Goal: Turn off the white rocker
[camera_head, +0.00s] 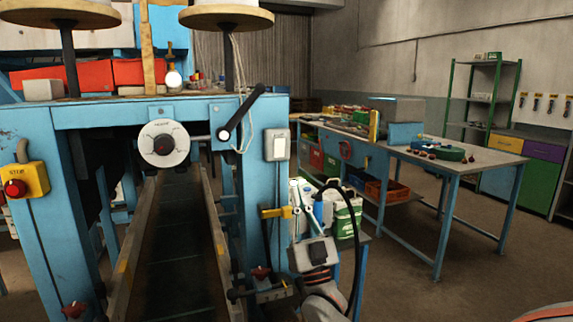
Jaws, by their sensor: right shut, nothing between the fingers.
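The white rocker (278,146) is a pale switch plate with a lighter rocker in it, fixed upright on the front of the blue machine's right post. Which way the rocker is tipped is too small to tell. My right gripper (301,208) is below it and slightly to the right, fingers pointing up, in front of the lower post and some white containers. It is shut with nothing in it, and apart from the rocker in the picture. My left gripper is not in view.
The blue machine (55,215) carries a round white dial (164,143), a black lever (243,112) left of the rocker, and a yellow box with a red stop button (15,188). White containers (345,217) stand behind my right gripper. A workbench (455,158) stands right, with open floor before it.

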